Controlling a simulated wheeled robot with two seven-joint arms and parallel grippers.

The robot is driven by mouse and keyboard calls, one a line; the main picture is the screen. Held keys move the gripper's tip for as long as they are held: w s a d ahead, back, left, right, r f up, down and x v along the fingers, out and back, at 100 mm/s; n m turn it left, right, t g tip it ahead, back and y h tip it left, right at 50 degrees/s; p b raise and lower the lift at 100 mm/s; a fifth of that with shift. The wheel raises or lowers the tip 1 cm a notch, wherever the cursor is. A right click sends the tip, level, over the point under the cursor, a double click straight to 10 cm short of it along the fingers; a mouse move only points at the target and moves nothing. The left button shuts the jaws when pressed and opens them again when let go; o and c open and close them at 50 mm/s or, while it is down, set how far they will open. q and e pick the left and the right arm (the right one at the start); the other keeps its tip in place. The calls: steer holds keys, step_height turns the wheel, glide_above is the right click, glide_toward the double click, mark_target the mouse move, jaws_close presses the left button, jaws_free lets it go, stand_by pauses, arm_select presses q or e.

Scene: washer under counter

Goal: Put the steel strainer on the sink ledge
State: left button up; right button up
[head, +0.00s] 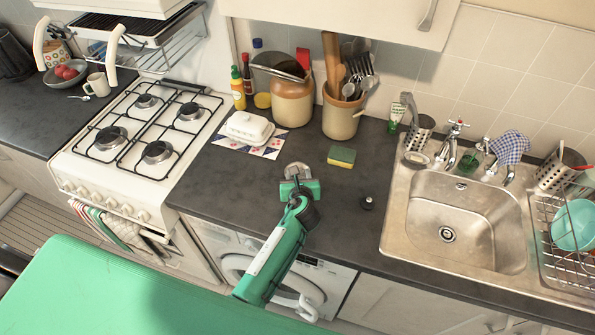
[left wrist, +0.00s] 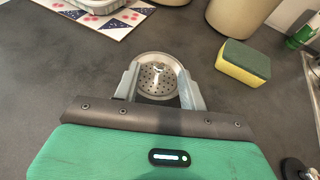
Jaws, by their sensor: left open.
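The steel strainer (head: 297,169) is a small round perforated bowl with a rim, lying on the dark counter in front of the storage jars. In the left wrist view the strainer (left wrist: 157,72) lies between the two fingers. My left gripper (head: 298,181) is open, with a finger on each side of the strainer's near part; I cannot tell whether they touch it. The gripper (left wrist: 160,88) hides the strainer's near edge. The sink's steel ledge (head: 397,212) runs around the basin at the right. My right gripper is not in view.
A yellow-green sponge (head: 341,156) lies right of the strainer. A dark round plug (head: 367,203) sits between gripper and sink. Jars (head: 292,100), a butter dish (head: 248,127) and taps (head: 453,145) stand behind. A dish rack (head: 560,245) is right of the basin.

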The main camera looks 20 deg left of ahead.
arm_select(q)
steer(key=shift+x, duration=0.95)
steer(key=c, duration=0.9)
jaws_close()
steer(key=shift+r, duration=0.1)
